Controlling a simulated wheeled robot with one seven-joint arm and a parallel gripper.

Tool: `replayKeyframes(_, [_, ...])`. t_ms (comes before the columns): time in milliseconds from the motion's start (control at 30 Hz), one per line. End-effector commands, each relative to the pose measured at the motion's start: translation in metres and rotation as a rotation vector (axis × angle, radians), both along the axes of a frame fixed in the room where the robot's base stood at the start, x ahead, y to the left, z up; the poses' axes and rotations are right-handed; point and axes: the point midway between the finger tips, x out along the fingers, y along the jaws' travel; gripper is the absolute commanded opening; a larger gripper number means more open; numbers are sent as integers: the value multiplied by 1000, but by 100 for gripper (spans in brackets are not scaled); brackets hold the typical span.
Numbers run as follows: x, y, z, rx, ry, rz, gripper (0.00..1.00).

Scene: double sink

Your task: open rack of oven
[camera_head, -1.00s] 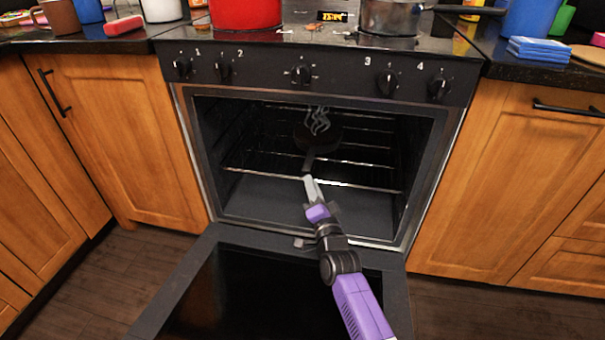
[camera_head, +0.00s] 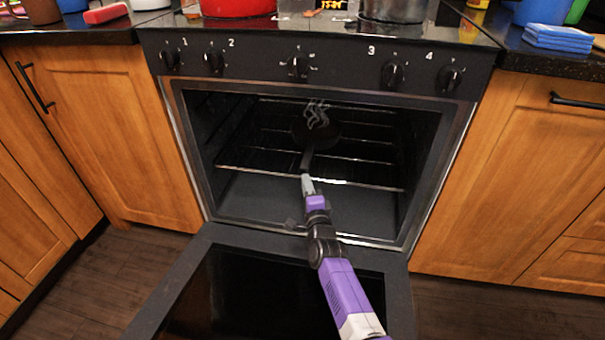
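The oven's door (camera_head: 205,300) is folded down and its cavity is open. A wire rack (camera_head: 250,172) sits inside the oven. A dark pan (camera_head: 318,133) with wisps of steam stands on the rack, its handle pointing toward the front. My gripper (camera_head: 307,178) is at the rack's front bar, just below the end of the pan handle. Its tips are small and seen from behind, so I cannot tell whether they are open or shut, or whether they touch the bar.
Wooden cabinets (camera_head: 120,140) flank the oven on both sides. A row of knobs (camera_head: 298,67) runs above the opening. A red pot (camera_head: 238,8) and a metal pot (camera_head: 393,10) stand on the stove top. Blue cloths or sponges (camera_head: 557,38) lie on the right counter.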

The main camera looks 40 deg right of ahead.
Motion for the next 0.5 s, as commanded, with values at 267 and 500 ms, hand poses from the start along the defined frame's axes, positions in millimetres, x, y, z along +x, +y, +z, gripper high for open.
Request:
replayKeyframes(267, [34, -22, -4, -2, -1, -3, 20])
replayKeyframes(500, [54, -31, -2, -2, 0, -1, 20])
